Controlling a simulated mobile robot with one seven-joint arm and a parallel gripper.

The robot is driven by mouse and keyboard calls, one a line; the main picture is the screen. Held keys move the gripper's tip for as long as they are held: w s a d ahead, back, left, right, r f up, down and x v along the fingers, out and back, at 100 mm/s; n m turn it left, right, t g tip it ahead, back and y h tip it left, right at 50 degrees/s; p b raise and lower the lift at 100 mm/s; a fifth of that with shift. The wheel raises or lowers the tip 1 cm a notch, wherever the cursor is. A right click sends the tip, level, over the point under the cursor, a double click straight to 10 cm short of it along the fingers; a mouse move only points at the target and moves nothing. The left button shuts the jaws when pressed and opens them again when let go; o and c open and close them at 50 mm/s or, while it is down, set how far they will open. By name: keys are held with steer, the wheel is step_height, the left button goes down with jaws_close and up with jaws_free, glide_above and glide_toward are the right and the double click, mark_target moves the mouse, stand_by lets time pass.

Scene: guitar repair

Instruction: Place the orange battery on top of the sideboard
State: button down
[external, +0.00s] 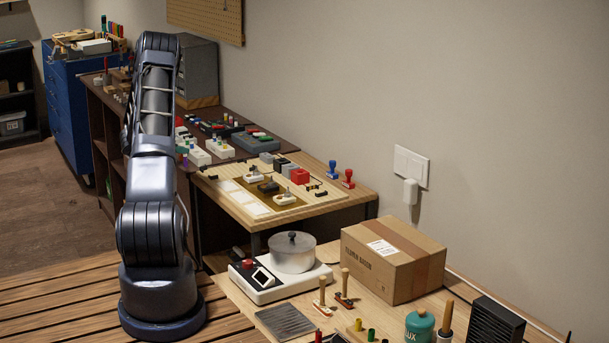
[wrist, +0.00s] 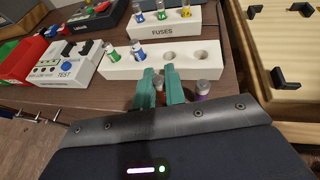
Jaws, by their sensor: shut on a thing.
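In the wrist view, my gripper (wrist: 160,78) is closed, its two teal fingers around a small thing, mostly hidden, with a silvery part showing between them. A purple cell (wrist: 202,91) stands just right of the fingers. The dark brown sideboard top (wrist: 112,92) lies below.
A white block marked FUSES (wrist: 163,35) stands behind the holder. A white TEST box (wrist: 62,64) and a red bin (wrist: 24,62) are at left. A pale wooden board (wrist: 285,62) is at right.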

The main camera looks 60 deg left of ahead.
steer(key=shift+f, duration=0.3)
steer(key=c, duration=1.5)
jaws_free()
steer(key=shift+o, duration=0.2)
steer(key=shift+r, duration=0.2)
steer(key=v, duration=1.2)
steer(key=shift+f, duration=0.1)
